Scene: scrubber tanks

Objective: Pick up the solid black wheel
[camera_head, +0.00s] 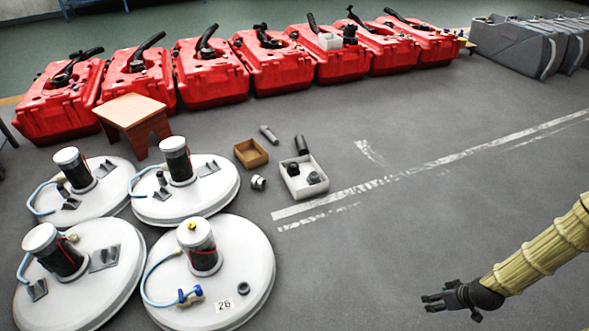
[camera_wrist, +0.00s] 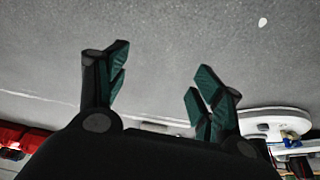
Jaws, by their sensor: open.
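My gripper (camera_head: 430,302) is at the lower right of the head view, apart from every object, and its fingers are spread. In the wrist view, my gripper (camera_wrist: 161,70) is open with nothing between its fingers. A small round black piece (camera_head: 314,178) lies in the white tray (camera_head: 322,190) near the middle of the head view; it may be the solid black wheel, but it is too small to be sure. My gripper is to the right of both.
A dark cylinder (camera_head: 301,145), a grey cylinder (camera_head: 268,134), a white-and-black fitting (camera_head: 258,182) and a brown box (camera_head: 262,155) lie near the tray. An orange stool (camera_head: 133,112) and red tanks (camera_head: 270,68) stand behind. Open floor (camera_head: 400,225) separates my gripper from the tray.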

